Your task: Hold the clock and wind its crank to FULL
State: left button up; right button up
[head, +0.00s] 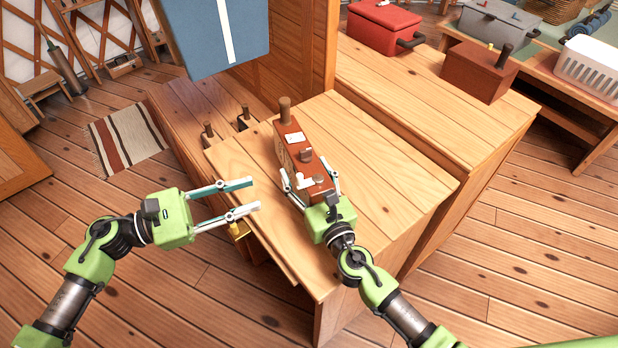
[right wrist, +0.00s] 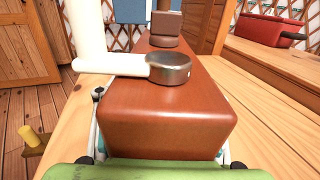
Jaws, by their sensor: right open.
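The clock appears to be the long red-brown wooden box (head: 291,146) on the table's top; a white patch shows on it. A white crank (right wrist: 110,65) on a round metal hub (right wrist: 169,68) stands over its near end in the right wrist view. A brown knobbed post (head: 285,110) rises at its far end. My right gripper (head: 311,184) is open, with its fingers on either side of the box's near end; contact is unclear. My left gripper (head: 255,195) is open and empty, left of the box and beside the table edge. I cannot read the winding level.
The wooden table (head: 400,185) has bare room right of the box. A red box (head: 384,25) and a brown box (head: 478,72) with handles stand behind. A blue panel (head: 215,35) hangs at the upper left. A white basket (head: 590,68) is far right.

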jog(key=c, duration=1.7)
jog(key=shift+f, duration=0.1)
